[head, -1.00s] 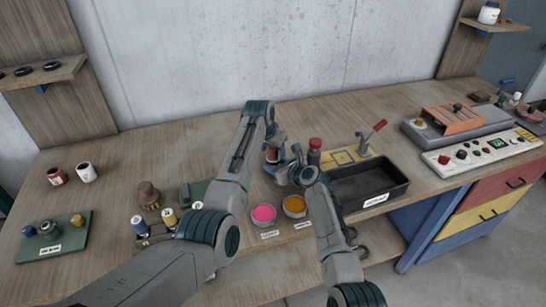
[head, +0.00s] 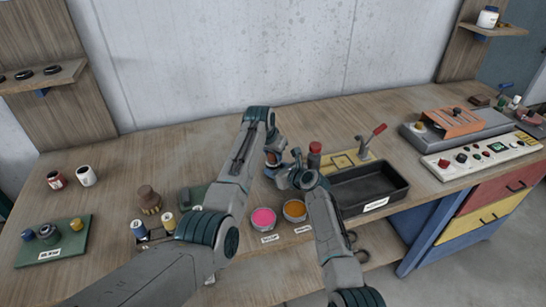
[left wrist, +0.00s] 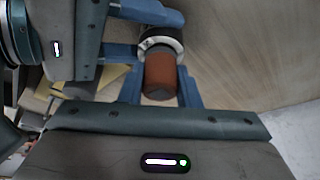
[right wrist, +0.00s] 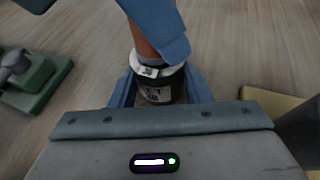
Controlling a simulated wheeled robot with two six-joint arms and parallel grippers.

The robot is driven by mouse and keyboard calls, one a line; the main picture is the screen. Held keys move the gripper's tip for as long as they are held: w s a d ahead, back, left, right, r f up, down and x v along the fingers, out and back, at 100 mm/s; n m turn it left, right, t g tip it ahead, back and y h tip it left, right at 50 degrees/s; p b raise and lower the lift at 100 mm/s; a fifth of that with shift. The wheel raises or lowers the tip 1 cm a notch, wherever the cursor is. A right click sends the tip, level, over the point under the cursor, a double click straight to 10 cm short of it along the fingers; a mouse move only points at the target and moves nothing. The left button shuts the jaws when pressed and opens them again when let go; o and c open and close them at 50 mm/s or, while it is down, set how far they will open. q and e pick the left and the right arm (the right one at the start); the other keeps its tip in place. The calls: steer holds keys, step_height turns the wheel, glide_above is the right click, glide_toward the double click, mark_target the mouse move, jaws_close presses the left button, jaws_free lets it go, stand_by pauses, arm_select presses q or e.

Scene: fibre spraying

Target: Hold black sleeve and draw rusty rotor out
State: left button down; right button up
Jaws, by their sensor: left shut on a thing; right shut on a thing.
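The rusty rotor (left wrist: 162,76) is a reddish-brown cylinder between the blue fingers of my left gripper (left wrist: 158,88), which is shut on it. The black sleeve (right wrist: 160,92), with a white band at its rim, is between the fingers of my right gripper (right wrist: 158,86), which is shut on it. The rotor lies in line with the sleeve and a length of it shows outside the rim. A left finger covers part of the rotor in the right wrist view. In the head view both grippers meet above the table's middle, where the rotor (head: 271,158) shows small.
A pink pot (head: 263,218) and an orange pot (head: 295,210) stand just in front of the grippers. A black tray (head: 372,190) and a red-capped bottle (head: 314,156) are to the right. A green board (head: 80,238) lies far left. The back of the table is clear.

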arm_select(q)
step_height(320, 180, up, 10)
steer(key=shift+f, duration=0.15)
steer(key=shift+w, duration=0.1)
arm_select(e)
steer(key=o, duration=1.3)
steer(key=shift+c, duration=0.2)
